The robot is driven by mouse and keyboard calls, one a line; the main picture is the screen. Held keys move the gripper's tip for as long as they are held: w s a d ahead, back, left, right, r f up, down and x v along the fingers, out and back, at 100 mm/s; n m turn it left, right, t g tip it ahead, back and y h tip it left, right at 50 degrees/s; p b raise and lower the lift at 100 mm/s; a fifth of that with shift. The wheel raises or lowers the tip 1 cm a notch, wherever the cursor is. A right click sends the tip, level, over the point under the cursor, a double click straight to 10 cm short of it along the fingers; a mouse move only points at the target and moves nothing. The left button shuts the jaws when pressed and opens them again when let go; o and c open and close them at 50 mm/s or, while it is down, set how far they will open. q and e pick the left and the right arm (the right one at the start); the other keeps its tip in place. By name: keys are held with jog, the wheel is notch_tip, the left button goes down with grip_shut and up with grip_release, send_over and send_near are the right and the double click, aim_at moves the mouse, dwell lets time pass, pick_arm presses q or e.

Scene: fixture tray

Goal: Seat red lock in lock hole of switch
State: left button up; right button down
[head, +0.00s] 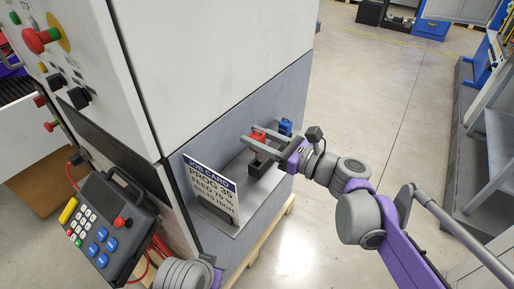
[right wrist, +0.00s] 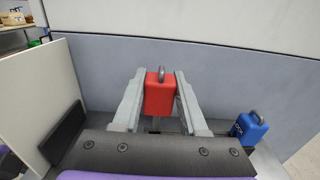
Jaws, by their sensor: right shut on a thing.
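The red lock (head: 258,141) is a red padlock with a grey shackle. My right gripper (head: 256,143) is shut on it over the grey ledge. In the right wrist view the lock (right wrist: 160,94) sits upright between the two fingers, shackle up. A red rotary switch (head: 40,39) on a yellow plate is on the machine's front at the upper left of the head view, far from the right gripper. No lock hole can be made out on it. My left gripper is not in view; only part of its arm shows at the bottom.
A blue padlock (head: 285,127) stands on the grey ledge beside the red one; it also shows in the right wrist view (right wrist: 249,127). A black block (head: 263,164) lies below the right fingers. A job card (head: 211,187) stands nearer. A keypad pendant (head: 106,225) is at lower left.

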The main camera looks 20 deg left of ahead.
jog(key=shift+r, duration=2.35)
jog(key=shift+p, duration=0.3)
